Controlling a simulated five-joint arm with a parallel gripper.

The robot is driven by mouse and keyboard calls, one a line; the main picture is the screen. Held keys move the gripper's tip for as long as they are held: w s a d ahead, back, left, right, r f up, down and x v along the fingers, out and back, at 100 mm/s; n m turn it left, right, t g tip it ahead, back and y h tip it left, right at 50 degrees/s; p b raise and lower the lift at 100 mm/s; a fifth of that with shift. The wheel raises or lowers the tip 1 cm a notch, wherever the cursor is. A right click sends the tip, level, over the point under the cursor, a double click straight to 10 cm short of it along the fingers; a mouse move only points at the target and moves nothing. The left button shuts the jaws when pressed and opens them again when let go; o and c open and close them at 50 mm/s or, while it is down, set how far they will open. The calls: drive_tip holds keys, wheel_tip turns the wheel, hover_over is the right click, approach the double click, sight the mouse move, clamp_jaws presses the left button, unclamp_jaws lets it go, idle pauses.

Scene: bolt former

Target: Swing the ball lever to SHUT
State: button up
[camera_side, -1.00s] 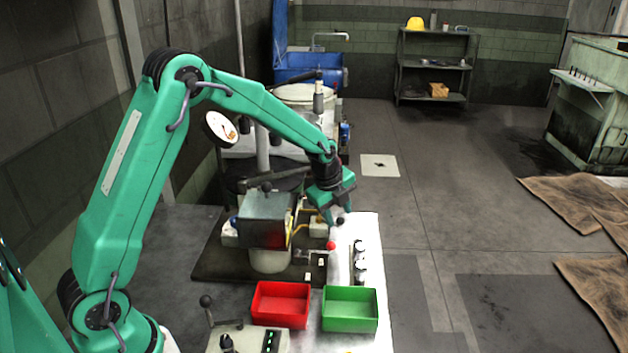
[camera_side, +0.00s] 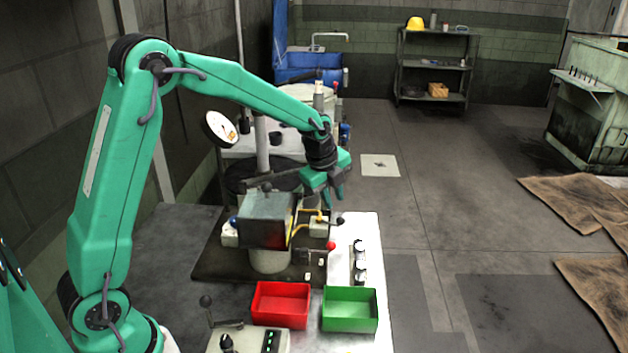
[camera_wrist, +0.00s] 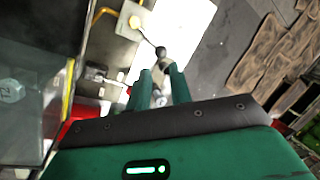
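A lever with a black ball (camera_side: 340,221) sticks out to the right from a pale block (camera_side: 318,229) with yellow pipe. In the wrist view its ball (camera_wrist: 160,52) and thin rod show just beyond my fingertips. My gripper (camera_side: 335,202) is above and slightly left of the ball, pointing down, apart from it. In the wrist view my gripper (camera_wrist: 161,70) has its two fingers spread with a gap between them and nothing held. No SHUT marking can be read.
A red-knobbed lever (camera_side: 330,246) is just below the block. The dark machine box (camera_side: 266,220) stands left of it. Another black-ball lever (camera_side: 206,301) stands at the front control box.

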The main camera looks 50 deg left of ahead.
drive_tip(key=c, duration=0.4)
drive_tip(key=shift+w+r+n, duration=0.1)
drive_tip(key=shift+n, duration=0.3)
clamp_jaws()
drive_tip(key=w+r+n, duration=0.2)
drive_tip(key=n, duration=0.8)
drive_tip(key=w+r+n, duration=0.2)
drive_tip(key=n, duration=0.8)
drive_tip(key=shift+w+a+r+n, duration=0.2)
drive_tip(key=shift+w+n, duration=0.1)
drive_tip(key=shift+w, duration=0.1)
